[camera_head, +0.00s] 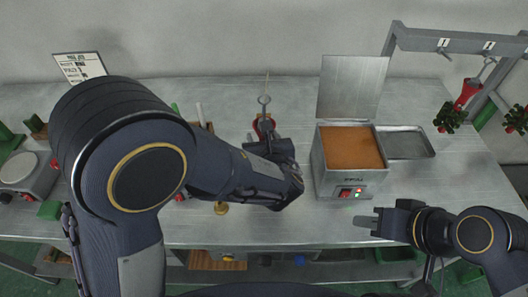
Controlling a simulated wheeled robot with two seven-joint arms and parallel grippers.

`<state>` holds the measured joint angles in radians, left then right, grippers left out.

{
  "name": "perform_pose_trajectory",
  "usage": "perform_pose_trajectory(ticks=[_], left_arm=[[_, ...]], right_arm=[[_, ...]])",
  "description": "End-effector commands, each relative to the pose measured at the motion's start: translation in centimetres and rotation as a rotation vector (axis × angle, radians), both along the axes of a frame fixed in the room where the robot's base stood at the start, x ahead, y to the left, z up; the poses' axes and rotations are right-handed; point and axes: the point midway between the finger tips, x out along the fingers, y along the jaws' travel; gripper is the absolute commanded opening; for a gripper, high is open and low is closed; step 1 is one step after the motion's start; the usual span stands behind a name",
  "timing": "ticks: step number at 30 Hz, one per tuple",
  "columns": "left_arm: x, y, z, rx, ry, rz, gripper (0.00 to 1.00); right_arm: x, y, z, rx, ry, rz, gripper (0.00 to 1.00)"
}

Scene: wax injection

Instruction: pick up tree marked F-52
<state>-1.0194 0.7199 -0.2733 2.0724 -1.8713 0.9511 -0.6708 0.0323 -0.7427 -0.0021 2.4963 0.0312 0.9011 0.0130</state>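No marking F-52 is legible. On the rack at the right, a red piece (467,93) hangs from a hook. Two dark green clusters with red specks (450,117), (516,120) hang near it; how they join the red piece is unclear. My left arm covers the middle of the table. My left gripper (268,138) is at a red piece with an upright metal rod and ring (264,100); whether it touches or grips it is hidden. My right gripper (364,220) points left over the front table edge, apart from the trees, nothing visible in it.
A wax pot (338,170) with orange-brown wax and a raised lid (351,88) stands right of centre. A grey tray (405,143) lies beside it. The grey rack (425,40) has numbered hooks. A scale (24,170) is at the left.

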Motion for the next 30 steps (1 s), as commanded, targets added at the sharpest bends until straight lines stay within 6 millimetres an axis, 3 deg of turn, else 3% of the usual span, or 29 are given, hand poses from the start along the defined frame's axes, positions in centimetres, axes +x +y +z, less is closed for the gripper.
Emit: perform_pose_trajectory(ticks=[7,18,30], left_arm=[[0.11,0.0,-0.08,0.0,0.0,-0.001,0.47],[0.09,0.0,-0.05,-0.001,0.0,-0.001,0.0],[0.12,-0.01,0.56,-0.005,-0.003,0.001,0.0]], right_arm=[[0.0,0.01,-0.01,0.0,0.0,0.0,0.31],[0.0,0.01,-0.01,0.0,0.0,0.0,0.31],[-0.01,0.01,-0.05,0.0,0.0,0.0,0.31]])
